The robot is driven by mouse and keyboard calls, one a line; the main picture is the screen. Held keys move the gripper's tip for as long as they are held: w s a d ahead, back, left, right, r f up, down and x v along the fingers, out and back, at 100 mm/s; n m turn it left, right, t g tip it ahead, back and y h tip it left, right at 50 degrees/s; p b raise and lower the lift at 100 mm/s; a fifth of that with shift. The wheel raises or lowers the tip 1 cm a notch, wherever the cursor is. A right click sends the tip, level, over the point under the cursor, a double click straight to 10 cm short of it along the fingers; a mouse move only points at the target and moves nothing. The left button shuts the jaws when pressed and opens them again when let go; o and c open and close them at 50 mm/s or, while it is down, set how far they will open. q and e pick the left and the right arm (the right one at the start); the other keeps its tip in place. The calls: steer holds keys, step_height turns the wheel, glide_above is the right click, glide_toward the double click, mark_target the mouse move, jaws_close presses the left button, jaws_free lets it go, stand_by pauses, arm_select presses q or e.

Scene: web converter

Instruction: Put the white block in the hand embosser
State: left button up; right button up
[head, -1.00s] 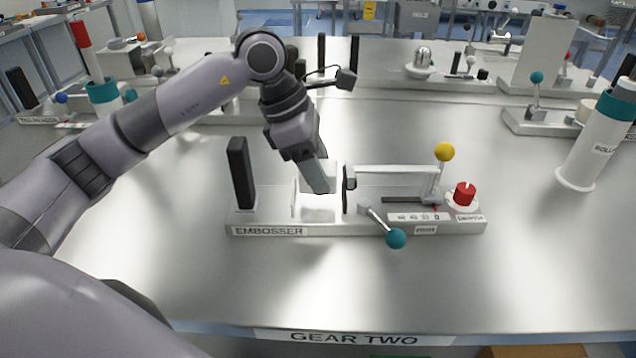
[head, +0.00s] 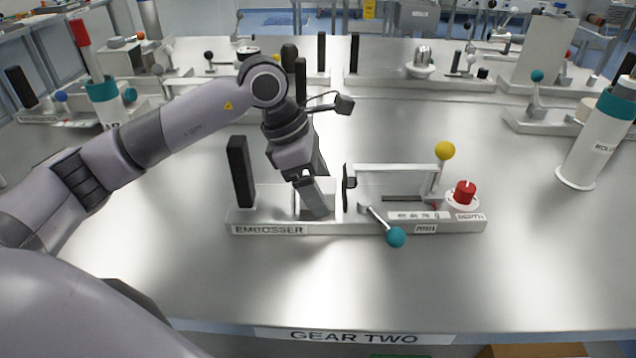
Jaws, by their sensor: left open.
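The hand embosser (head: 455,226) stands on the table, with a long light-grey base labelled EMBOSSER, a black upright pad at its left end, a dark round plate in the middle, a yellow-knobbed lever and a red dial. My left gripper (head: 314,208) points down into the gap between the black pad and the dark plate, low over the base. It is open. A white block (head: 337,197) shows in part just right of the fingers, in the embosser's gap; the fingers hide the rest. I cannot tell whether they touch it. My right gripper is not in view.
A teal-knobbed handle (head: 396,237) sticks out at the embosser's front. A white and teal roller cylinder (head: 590,150) stands at the right. Other devices stand at the back. The table (head: 180,275) is clear in front of the embosser.

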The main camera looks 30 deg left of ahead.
arm_select(q)
steer(key=v, duration=1.2)
steer(key=shift+r, duration=0.15)
